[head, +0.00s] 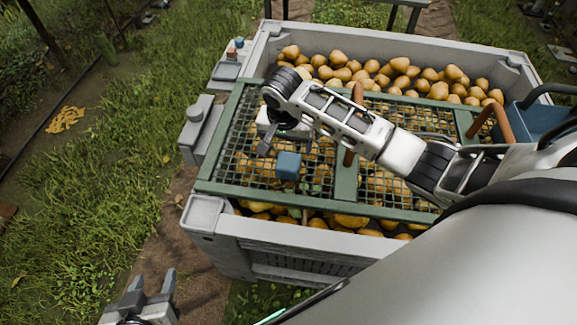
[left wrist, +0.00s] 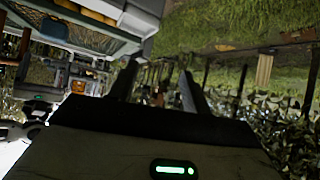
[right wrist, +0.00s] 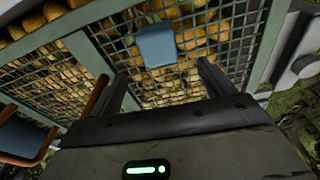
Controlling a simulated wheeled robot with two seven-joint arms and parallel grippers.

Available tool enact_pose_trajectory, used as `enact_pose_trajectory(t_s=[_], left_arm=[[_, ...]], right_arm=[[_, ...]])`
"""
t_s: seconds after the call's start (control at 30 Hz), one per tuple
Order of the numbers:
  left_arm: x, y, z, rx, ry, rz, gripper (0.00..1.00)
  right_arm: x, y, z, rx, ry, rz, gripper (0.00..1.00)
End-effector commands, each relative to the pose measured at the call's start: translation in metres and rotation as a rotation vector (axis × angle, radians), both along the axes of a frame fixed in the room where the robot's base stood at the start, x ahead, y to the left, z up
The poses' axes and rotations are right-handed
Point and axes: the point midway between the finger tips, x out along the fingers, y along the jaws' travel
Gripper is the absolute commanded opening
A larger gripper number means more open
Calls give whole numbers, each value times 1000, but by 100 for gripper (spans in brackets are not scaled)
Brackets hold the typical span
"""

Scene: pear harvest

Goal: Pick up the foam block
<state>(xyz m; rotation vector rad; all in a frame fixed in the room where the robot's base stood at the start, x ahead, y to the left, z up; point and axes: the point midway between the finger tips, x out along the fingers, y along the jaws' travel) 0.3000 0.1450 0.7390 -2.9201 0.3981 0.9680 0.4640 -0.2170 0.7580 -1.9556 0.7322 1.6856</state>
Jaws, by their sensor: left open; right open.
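The foam block (head: 288,165) is a small blue block on the green mesh grate (head: 346,178) over the pear bin. My right gripper (head: 276,146) is open and empty just above the block. In the right wrist view the block (right wrist: 156,45) lies ahead of the open fingers (right wrist: 160,78), roughly centred between them and apart from both. My left gripper (head: 152,286) is open and empty, low at the bottom left, outside the bin. The left wrist view also shows its fingers (left wrist: 157,85) apart with nothing between them.
The grey bin (head: 300,234) is full of pears (head: 410,80) below and behind the grate. Brown handles (head: 354,95) stand up from the grate, and a blue container (head: 540,120) sits at the right. Grass (head: 90,200) lies open to the left.

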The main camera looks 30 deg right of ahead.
Motion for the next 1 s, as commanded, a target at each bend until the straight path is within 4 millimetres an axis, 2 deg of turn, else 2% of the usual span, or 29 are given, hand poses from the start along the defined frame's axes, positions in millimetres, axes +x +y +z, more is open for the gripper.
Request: enact_pose_trajectory(t_s=[0.03, 0.1, 0.37, 0.67, 0.97, 1.0], left_arm=[[1, -1, 1, -5, -8, 0, 49], [3, -1, 3, -10, -16, 0, 49], [2, -2, 2, -16, -14, 2, 49], [1, -5, -3, -34, -12, 9, 49], [2, -6, 0, -43, -19, 14, 49], [2, -6, 0, -43, -18, 14, 49]], right_arm=[[1, -1, -12, -1, 2, 0, 82], [2, -2, -24, -1, 1, 1, 82], [4, -4, -42, 1, -2, 1, 82], [4, -7, -85, 1, -1, 1, 82], [5, -7, -90, 1, -2, 2, 82], [5, -7, -90, 1, -2, 2, 79]])
